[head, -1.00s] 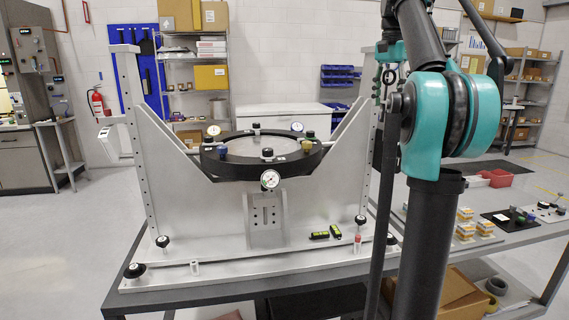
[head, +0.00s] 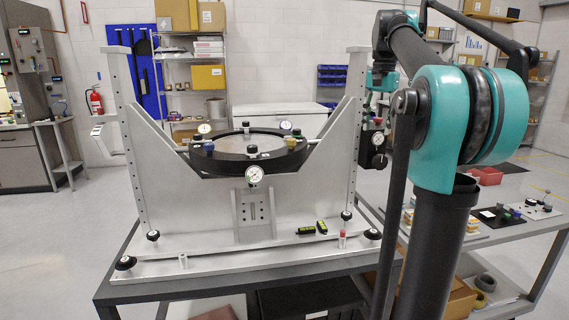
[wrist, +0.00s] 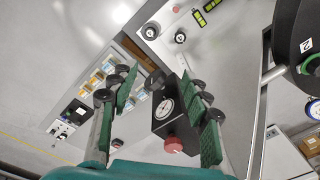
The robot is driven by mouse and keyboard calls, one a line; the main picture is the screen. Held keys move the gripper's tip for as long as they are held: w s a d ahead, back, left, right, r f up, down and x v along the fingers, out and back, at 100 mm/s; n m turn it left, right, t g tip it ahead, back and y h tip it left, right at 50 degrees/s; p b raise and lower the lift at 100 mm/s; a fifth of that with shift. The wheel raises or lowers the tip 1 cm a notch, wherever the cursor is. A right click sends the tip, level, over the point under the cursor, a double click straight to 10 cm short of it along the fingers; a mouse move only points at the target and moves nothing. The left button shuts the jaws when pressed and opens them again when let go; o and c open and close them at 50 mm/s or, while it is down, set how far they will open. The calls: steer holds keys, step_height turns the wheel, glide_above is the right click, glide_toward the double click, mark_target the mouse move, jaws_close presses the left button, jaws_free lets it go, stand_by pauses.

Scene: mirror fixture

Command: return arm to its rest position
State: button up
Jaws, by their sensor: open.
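My gripper (wrist: 157,82) is open in the wrist view, its two green-padded fingers spread apart. A black box with a dial and a red knob (wrist: 172,128) shows between the fingers, and I cannot tell whether they touch it. In the head view the box (head: 374,149) is at the outer side of the fixture's right post (head: 351,130). My teal wrist is just above it, and the fingers are hard to make out there. My dark arm with its large teal elbow fills the right side of the head view.
The grey mirror fixture (head: 190,215) holds a black ring (head: 234,164) with dial gauges. It stands on a table (head: 120,292). Small parts and a red tray (head: 484,176) lie on the table at right. Two small black-and-yellow items (head: 313,229) lie on the fixture base. Open floor is at left.

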steer(key=s+a+f+n+t, duration=0.1)
steer(key=s+a+f+n, duration=0.15)
steer(key=f, duration=0.85)
steer(key=s+a+f+n+t, duration=0.1)
steer(key=s+a+f+n, duration=0.15)
steer(key=f, duration=0.85)
steer(key=s+a+f+n+t, duration=0.1)
steer(key=s+a+f+n, duration=0.2)
steer(key=s+f, duration=1.7)
step_height(320, 180, down, 2)
steer(key=shift+a+f, duration=0.15)
steer(key=shift+a, duration=0.35)
